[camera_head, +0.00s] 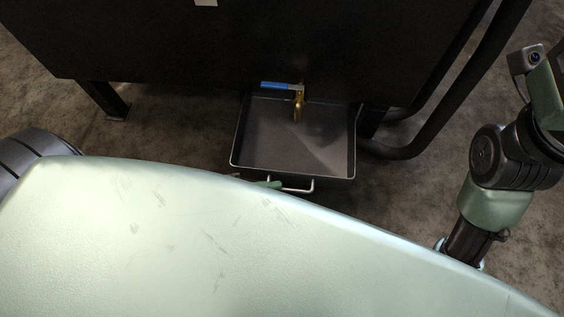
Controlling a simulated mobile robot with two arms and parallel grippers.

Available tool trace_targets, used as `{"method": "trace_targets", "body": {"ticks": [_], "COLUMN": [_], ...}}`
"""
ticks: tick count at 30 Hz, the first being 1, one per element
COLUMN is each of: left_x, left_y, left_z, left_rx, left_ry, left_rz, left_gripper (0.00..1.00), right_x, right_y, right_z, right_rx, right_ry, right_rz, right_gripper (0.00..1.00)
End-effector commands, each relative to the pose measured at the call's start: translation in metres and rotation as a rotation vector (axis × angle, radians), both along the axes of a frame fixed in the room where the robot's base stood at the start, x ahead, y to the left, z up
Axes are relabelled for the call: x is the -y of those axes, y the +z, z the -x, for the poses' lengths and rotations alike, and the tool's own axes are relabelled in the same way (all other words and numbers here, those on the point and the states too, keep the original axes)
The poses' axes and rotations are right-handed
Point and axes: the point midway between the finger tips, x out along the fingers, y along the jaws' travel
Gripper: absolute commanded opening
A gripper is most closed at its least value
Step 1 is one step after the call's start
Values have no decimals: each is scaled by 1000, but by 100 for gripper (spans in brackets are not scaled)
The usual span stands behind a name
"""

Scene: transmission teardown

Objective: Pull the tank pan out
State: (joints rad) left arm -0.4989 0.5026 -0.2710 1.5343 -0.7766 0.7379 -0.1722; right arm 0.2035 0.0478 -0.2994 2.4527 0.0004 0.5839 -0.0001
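The tank pan (290,150) is a dark, shallow square tray with a thin light rim. It sits on the floor, partly under the black tank (230,50). A pale bar handle (309,187) sticks out from its front side. A small green part of my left gripper (268,184) shows at the left end of this handle. My pale body hides the rest of it, so I cannot tell whether its fingers are open, shut or touching the handle. My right arm hangs at the right, and its gripper is out of sight.
A brass tap (298,105) with a blue lever (277,86) hangs from the tank above the pan. A tank leg (104,100) stands at the left.

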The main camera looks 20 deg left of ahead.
Motion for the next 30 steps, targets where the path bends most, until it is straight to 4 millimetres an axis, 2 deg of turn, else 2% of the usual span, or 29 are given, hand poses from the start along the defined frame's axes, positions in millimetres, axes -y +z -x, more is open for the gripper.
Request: {"method": "trace_targets", "body": {"ticks": [3,9,26,28,30], "left_x": [-17,-31,-32,-29,-21], "left_y": [7,9,9,15,28], "left_z": [12,22,22,20,13], "left_rx": [-2,-1,1,7,21], "left_ry": [1,1,1,4,11], "left_rz": [-2,-2,1,13,45], "left_gripper": [20,20,20,20,20], "right_x": [1,1,1,1,1], "right_y": [0,-5,-5,-5,-5], "right_z": [-4,-6,-6,-7,-7], "right_rx": [-26,-44,-45,-46,-53], "right_ry": [1,3,3,3,3], "right_rz": [-2,-3,-3,-4,-4], "right_gripper": [36,36,36,36,36]}}
